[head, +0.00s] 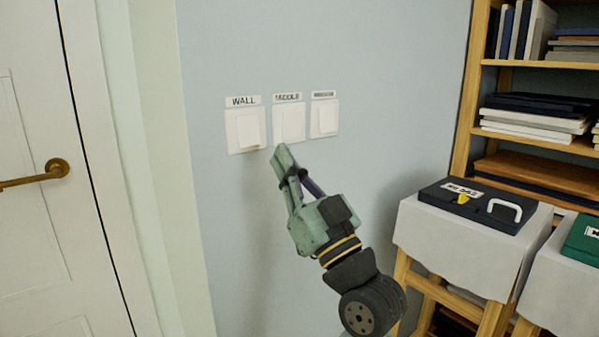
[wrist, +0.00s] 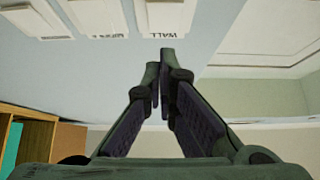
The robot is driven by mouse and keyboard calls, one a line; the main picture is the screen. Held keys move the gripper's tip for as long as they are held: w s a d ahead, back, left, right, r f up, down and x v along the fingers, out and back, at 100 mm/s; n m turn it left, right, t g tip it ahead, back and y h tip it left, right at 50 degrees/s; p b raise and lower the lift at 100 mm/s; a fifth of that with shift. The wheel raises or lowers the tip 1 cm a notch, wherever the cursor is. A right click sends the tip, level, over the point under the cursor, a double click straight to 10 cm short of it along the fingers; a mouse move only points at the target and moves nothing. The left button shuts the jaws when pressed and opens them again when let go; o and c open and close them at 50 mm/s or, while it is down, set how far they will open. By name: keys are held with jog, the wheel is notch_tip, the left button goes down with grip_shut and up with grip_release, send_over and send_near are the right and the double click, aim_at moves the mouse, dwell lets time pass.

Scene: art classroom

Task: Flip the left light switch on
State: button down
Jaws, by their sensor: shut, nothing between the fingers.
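Three white rocker switches sit in a row on the pale blue wall. The left light switch (head: 245,129) has a label reading WALL above it. It shows upside down at the top of the wrist view (wrist: 166,14), its label nearest my fingertips. The middle switch (head: 289,122) and the right switch (head: 324,117) are beside it. My gripper (head: 283,153) is shut and empty, its tips just below the middle switch and to the lower right of the left one in the head view. In the wrist view the gripper tips (wrist: 160,62) point towards the WALL label. I cannot tell whether they touch the wall.
A white door with a brass handle (head: 45,175) is at the left. At the right stand a wooden shelf (head: 466,110) with books and boards, and a cloth-covered stand (head: 450,245) bearing a black case (head: 476,205). A green case (head: 583,240) is at the right edge.

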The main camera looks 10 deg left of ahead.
aim_at(253, 132)
jog(key=w+a, duration=0.1)
jog(key=w+a+r+p, duration=0.1)
jog(key=a, duration=0.1)
jog(key=w+a+p, duration=0.1)
jog(key=w+a, duration=0.1)
jog(key=shift+r, duration=0.15)
jog(key=shift+w+a+f+b, duration=0.15)
jog(key=shift+a+f+b, duration=0.2)
jog(key=shift+b, duration=0.6)
jog(key=shift+w+r, duration=0.1)
jog(key=shift+w, duration=0.05)
